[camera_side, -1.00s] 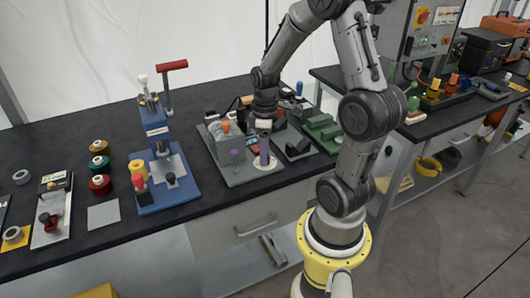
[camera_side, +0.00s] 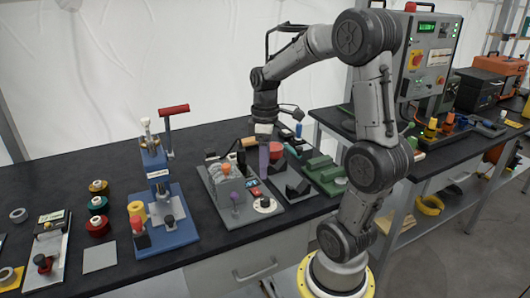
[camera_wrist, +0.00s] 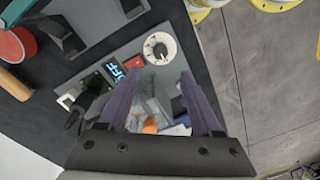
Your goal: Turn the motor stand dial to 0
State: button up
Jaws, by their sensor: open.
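The motor stand (camera_side: 222,207) is a grey board with a grey motor, an orange knob and a purple knob. Its dial (camera_side: 265,204) is a white disc with a black knob at the board's front right corner. The dial also shows whole in the wrist view (camera_wrist: 152,39), beyond my fingertips; its marks are too small to read. A small display with cyan characters (camera_wrist: 113,69) and a red switch (camera_wrist: 134,62) sit beside it. My gripper (camera_side: 264,172) points down above the stand, behind and above the dial. Its purple fingers (camera_wrist: 160,75) are apart and empty, not touching the dial.
A blue press (camera_side: 165,215) with a red handle stands left of the stand. Green blocks (camera_side: 322,172) and a dark fixture (camera_side: 297,188) stand close on the right. Several coloured spools (camera_side: 98,204) are further left. The table's front edge is close to the dial.

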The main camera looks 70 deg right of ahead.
notch_tip(320, 180, up, 4)
jog(key=shift+f, duration=0.25)
dwell(0.4)
jog(key=a+r+n+t, duration=0.25)
jog(key=a+r, duration=0.25)
jog(key=a, duration=0.5)
jog(key=s+a+f+m+t, duration=0.2)
jog(key=s+a+m+t, duration=0.1)
jog(key=s+a+m, duration=0.2)
jog(key=shift+s+a+f, duration=0.35)
jog(key=shift+s+a, duration=0.3)
jog(key=shift+a, duration=0.7)
